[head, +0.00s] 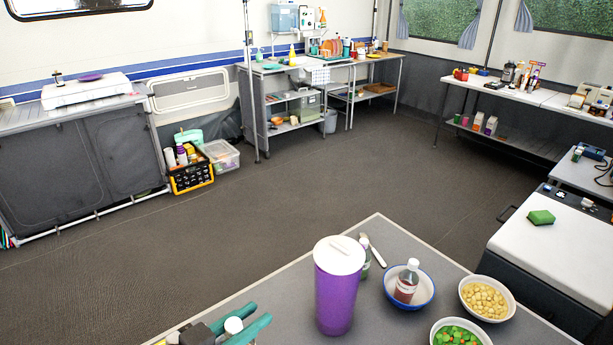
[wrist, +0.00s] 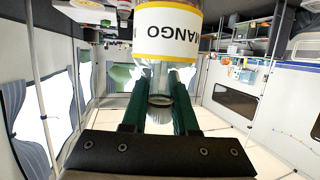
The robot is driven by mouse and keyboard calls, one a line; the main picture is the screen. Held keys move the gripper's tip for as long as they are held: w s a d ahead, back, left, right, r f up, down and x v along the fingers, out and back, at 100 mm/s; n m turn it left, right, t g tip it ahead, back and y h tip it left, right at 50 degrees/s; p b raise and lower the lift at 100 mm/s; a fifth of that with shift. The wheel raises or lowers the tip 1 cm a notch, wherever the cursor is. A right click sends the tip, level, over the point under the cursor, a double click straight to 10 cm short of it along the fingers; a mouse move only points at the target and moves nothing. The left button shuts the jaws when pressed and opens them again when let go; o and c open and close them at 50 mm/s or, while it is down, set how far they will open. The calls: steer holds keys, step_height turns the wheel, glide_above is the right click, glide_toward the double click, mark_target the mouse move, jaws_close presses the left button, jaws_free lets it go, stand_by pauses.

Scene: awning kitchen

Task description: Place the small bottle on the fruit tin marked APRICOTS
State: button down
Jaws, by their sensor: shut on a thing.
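My gripper (head: 250,316) has green fingers and is at the bottom left of the head view, over or beside the near table. It is shut on a bottle, whose white cap (head: 233,325) shows between the fingers. In the wrist view, which is upside down, the bottle (wrist: 166,32) has a clear shoulder and a white and yellow label reading MANGO. The green fingers (wrist: 160,100) close around its narrow upper part. Its lower end is out of view, so I cannot tell what is beneath it. I cannot make out a tin marked APRICOTS.
On the near table (head: 285,285) stand a purple pitcher (head: 337,290), a blue-rimmed bowl (head: 430,290) with a dark bottle (head: 407,281) in it, and bowls of chickpeas (head: 484,298) and vegetables (head: 458,335). Another bottle (head: 364,256) is partly behind the pitcher.

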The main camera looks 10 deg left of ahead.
steer(key=f, duration=0.2)
steer(key=a+f, duration=0.1)
steer(key=f, duration=0.1)
steer(key=shift+s+a, duration=0.1)
steer(key=shift+a, duration=0.05)
steer(key=shift+f, duration=0.4)
steer(key=shift+f, duration=0.15)
steer(key=c, duration=0.7)
jaws_free()
steer(key=shift+s+r, duration=0.1)
steer(key=shift+r, duration=0.15)
steer(key=v, duration=1.1)
steer(key=shift+s+a, duration=0.25)
steer(key=shift+s, duration=0.1)
